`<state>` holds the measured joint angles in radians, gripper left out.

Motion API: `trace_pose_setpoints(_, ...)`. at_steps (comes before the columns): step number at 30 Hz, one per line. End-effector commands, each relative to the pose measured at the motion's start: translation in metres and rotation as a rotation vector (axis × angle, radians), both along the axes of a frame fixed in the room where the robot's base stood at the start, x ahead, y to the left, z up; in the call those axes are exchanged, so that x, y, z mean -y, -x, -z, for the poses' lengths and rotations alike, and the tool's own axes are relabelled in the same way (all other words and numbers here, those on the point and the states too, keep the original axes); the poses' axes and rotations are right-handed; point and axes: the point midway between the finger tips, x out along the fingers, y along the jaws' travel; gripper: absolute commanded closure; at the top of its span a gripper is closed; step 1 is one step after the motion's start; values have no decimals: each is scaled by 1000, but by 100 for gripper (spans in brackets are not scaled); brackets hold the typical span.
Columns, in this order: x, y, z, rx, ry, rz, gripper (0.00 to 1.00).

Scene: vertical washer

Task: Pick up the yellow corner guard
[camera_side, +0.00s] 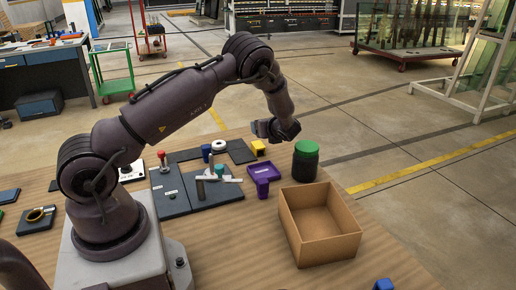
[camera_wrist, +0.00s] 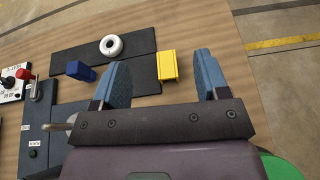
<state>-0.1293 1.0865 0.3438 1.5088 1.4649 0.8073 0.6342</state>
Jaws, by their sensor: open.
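The yellow corner guard (camera_wrist: 168,65) rests at the right edge of a dark mat in the wrist view, in line with the gap between my fingers and beyond their tips. My gripper (camera_wrist: 160,68) is open and empty, with two blue fingers spread apart. In the side view my gripper (camera_side: 266,130) hangs above the far part of the table, close to the yellow guard. The height gap between them is hard to tell.
A white ring (camera_wrist: 111,46) and a blue block (camera_wrist: 80,71) lie on the dark mats left of the guard. A dark jar with a green lid (camera_side: 306,160), a purple tray (camera_side: 263,172) and an open cardboard box (camera_side: 318,222) stand nearer the front. Bare wood lies right of the guard.

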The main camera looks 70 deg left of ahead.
Motion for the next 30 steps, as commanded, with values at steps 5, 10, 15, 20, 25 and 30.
trace_pose_setpoints(5, 0, 1, 38, -4, 3, -3, 32)
trace_pose_setpoints(10, 0, 2, 69, -1, 3, -4, 32)
trace_pose_setpoints(15, -10, 0, 77, 4, 2, -5, 32)
trace_pose_setpoints(20, -22, 1, 82, 4, 2, -7, 32)
trace_pose_setpoints(25, -49, 0, 93, 4, 3, -7, 32)
trace_pose_setpoints(30, -66, -1, 101, 5, 3, -6, 32)
